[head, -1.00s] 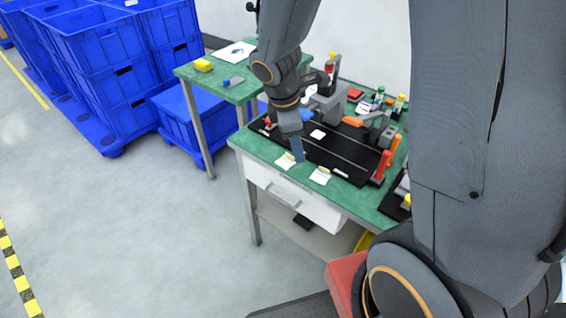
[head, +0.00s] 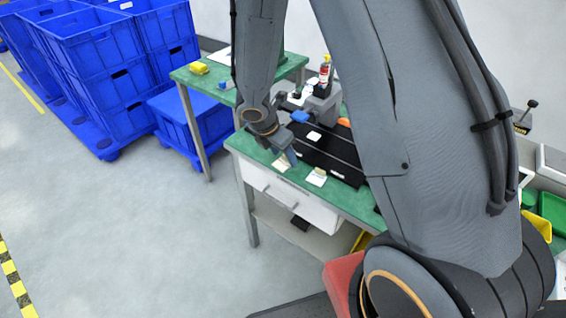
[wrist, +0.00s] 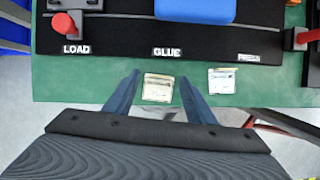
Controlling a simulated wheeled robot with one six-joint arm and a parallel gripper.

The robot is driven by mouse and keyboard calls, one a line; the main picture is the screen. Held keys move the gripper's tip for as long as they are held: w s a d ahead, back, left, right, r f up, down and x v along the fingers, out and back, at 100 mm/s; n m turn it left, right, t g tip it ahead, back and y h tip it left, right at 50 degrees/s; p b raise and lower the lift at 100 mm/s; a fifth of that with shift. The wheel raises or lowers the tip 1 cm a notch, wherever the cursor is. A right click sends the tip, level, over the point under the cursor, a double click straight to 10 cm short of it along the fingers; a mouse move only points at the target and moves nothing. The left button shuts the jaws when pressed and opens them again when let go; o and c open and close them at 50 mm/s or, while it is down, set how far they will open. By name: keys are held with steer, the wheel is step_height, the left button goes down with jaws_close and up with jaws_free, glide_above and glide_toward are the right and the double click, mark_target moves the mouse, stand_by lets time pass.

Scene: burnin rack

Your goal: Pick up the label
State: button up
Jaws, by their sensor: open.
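Two small cream-white labels lie on the green bench top along its front edge. The first label (head: 280,165) is just under my gripper (head: 289,158) in the head view. In the wrist view this label (wrist: 158,92) shows between the two blue fingers of my gripper (wrist: 160,80), which are spread apart and empty. The second label (head: 316,178) lies to the right, and in the wrist view it (wrist: 222,82) is outside the right finger. I cannot tell how high the fingertips are above the bench.
A black board (wrist: 120,38) marked LOAD, GLUE and PRESS lies behind the labels. A red knob (wrist: 64,23) stands on its left and a blue block (wrist: 195,9) on its middle. Blue crates (head: 100,50) stand at left; the floor before the bench is clear.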

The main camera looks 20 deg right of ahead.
steer(key=shift+w+d+f, duration=0.1)
steer(key=shift+d+f, duration=0.1)
steer(key=shift+f, duration=0.25)
steer(key=c, duration=0.8)
steer(key=shift+r, duration=0.1)
